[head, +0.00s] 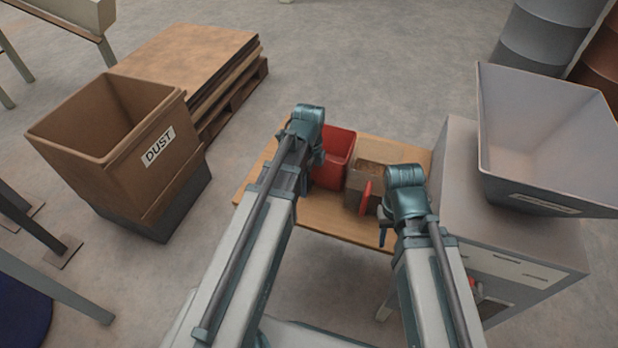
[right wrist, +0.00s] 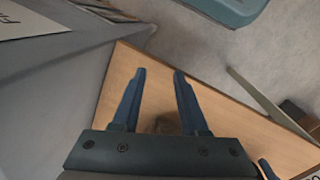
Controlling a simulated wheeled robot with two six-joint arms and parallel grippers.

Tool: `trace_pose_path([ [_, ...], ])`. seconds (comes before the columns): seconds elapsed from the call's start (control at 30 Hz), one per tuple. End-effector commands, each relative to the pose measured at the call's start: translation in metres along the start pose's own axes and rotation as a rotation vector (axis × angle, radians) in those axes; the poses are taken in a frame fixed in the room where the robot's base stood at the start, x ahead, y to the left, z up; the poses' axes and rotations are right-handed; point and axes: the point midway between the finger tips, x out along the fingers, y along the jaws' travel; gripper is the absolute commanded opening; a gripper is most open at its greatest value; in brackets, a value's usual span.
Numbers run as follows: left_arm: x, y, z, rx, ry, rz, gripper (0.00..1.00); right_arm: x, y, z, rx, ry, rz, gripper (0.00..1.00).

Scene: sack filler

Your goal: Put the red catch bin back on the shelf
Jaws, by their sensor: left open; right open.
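The red catch bin (head: 339,150) stands upright on a low wooden shelf (head: 325,213) in the head view, partly hidden behind my left wrist. My left gripper (head: 305,186) is open at the bin's left side; its fingers are mostly hidden by the arm, and I cannot tell whether they touch the bin. My right gripper (head: 383,236) is open near the shelf's front right edge. In the right wrist view its two fingers (right wrist: 160,74) are spread and empty above bare wood.
A grey box with brown contents (head: 372,168) and a red handle (head: 365,197) stands right of the bin. A grey cabinet (head: 470,200) with a hopper (head: 545,150) borders the shelf's right. A DUST bin (head: 110,140) and stacked boards (head: 190,55) stand left.

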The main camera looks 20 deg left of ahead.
Motion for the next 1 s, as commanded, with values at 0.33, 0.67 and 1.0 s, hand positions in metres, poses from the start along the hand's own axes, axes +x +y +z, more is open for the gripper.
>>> trace_pose_path([
  [0.33, -0.042, 0.000, 0.000, 0.000, 0.000, 0.000, 1.00, -0.042, 0.004, 0.003, 0.000, 0.000, 0.000, 0.43],
  [0.67, -0.092, 0.000, 0.000, 0.000, 0.000, 0.000, 1.00, -0.091, 0.009, 0.005, 0.000, 0.000, 0.000, 0.43],
  [1.0, -0.119, 0.000, 0.000, 0.000, 0.000, 0.000, 1.00, -0.118, 0.011, 0.007, 0.001, 0.000, 0.000, 0.43],
])
